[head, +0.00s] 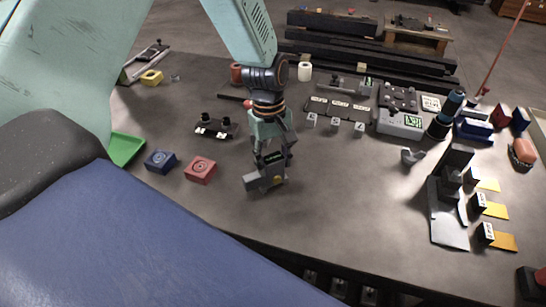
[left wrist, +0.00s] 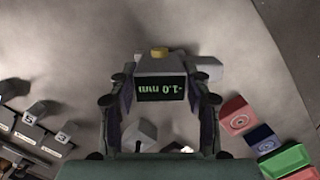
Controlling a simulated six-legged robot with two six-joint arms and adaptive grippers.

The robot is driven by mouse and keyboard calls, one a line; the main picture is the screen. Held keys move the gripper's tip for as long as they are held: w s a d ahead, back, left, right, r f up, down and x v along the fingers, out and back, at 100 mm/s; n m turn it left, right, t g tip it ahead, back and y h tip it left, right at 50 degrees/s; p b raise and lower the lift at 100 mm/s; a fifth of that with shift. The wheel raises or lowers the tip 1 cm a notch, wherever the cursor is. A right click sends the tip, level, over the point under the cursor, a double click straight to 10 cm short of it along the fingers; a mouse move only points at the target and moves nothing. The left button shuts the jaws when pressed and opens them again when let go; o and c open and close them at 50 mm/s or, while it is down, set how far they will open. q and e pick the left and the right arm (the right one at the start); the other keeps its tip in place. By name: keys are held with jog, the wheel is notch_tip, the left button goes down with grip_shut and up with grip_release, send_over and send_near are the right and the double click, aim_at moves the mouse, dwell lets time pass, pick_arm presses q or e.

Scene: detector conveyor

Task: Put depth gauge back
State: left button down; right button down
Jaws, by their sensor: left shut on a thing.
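The depth gauge (head: 264,180) is a small grey body with a dark display and a yellow button. My left gripper (head: 272,160) is shut on it, over the front middle of the grey table. The gauge looks slightly tilted, and I cannot tell whether its underside touches the table. In the left wrist view the gauge (left wrist: 165,67) sits between both fingers of my left gripper (left wrist: 161,98). Its display reads -1.0 mm upside down. A pale part shows to the right of its body. My right gripper is in neither view.
A red block (head: 200,169), blue block (head: 160,161) and green tray (head: 126,148) lie left. A black two-post stand (head: 214,126) is behind them. Small numbered cubes (head: 335,124) stand before a labelled strip (head: 338,109). A black stand (head: 452,165) is at right. Table between is clear.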

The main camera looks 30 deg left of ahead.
pick_arm(q)
jog(key=shift+s, duration=0.1)
jog(key=c, duration=1)
grip_release()
jog(key=shift+s, duration=0.1)
jog(key=o, duration=0.4)
jog(key=shift+w+a+f, duration=0.1)
jog(key=shift+w+a, duration=0.1)
jog(key=shift+a, duration=0.05)
jog(key=shift+d, duration=0.15)
jog(key=shift+r, duration=0.35)
jog(key=r, duration=0.4)
jog(key=a+r, duration=0.1)
jog(key=r, duration=0.3)
jog(key=w+r, duration=0.1)
jog(key=r, duration=0.3)
jog(key=shift+a+r, duration=0.25)
jog(key=shift+a, duration=0.1)
